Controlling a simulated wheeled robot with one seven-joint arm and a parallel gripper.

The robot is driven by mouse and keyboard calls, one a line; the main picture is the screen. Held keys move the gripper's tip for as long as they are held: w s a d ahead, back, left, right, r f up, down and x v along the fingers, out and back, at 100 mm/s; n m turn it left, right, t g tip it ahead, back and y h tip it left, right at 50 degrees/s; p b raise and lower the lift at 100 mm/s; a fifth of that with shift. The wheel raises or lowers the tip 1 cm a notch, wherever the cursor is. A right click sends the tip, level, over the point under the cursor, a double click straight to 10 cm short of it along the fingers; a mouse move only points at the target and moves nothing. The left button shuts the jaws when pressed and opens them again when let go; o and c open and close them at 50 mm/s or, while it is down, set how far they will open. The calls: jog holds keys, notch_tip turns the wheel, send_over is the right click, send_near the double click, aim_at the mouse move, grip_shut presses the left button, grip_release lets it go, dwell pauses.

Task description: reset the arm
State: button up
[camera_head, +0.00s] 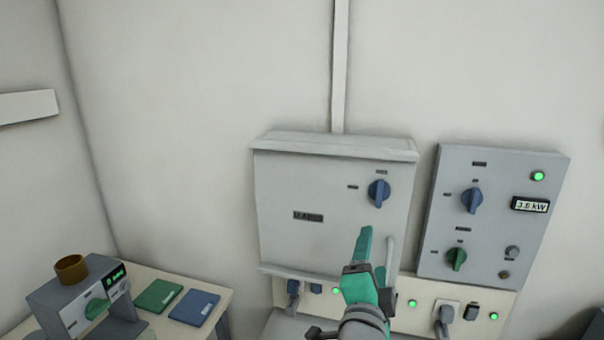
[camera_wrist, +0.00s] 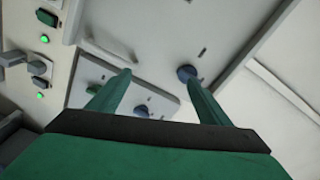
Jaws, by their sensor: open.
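My gripper (camera_head: 371,254) is in front of the lower right part of a grey wall cabinet in the head view. Its two green fingers are apart and nothing is between them. In the wrist view the open fingers (camera_wrist: 158,76) point at the cabinet front. The cabinet (camera_head: 300,240) has a blue rotary knob (camera_head: 379,192) at its upper right, above my gripper in the head view. In the wrist view this knob (camera_wrist: 186,73) shows close to one fingertip; I cannot tell whether they touch. A pale vertical handle (camera_head: 390,255) is just right of my gripper, partly hidden.
A grey control panel (camera_head: 490,240) with blue and green knobs and a 3.6 kW display is at the right. Plugs and green lamps line a strip (camera_head: 430,293) below. A table (camera_head: 222,297) with a small device (camera_head: 75,305) and two booklets stands at the left.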

jog(key=s+a+f+n+y, duration=0.15)
jog(key=s+f+n, duration=0.25)
jog(key=f, duration=0.5)
jog(key=s+a+f+n+y, duration=0.1)
jog(key=s+a+f+n, duration=0.3)
jog(key=f, duration=0.5)
jog(key=s+a+f+n+y, duration=0.1)
jog(key=s+f+n, duration=0.35)
jog(key=f, duration=0.45)
jog(key=s+a+f+n, duration=0.1)
jog(key=s+a+f, duration=0.2)
jog(key=s, duration=0.6)
jog(key=s+a+f+n+g+y, duration=0.1)
jog(key=s+a+f+n, duration=0.1)
jog(key=s, duration=0.8)
jog(key=s+a+f+n+y, duration=0.1)
jog(key=s+a+f, duration=0.3)
jog(key=s, duration=0.5)
jog(key=shift+s+f+n+g, duration=0.35)
jog(key=shift+f+n+g, duration=0.05)
jog(key=shift+n, duration=0.15)
jog(key=shift+y, duration=0.25)
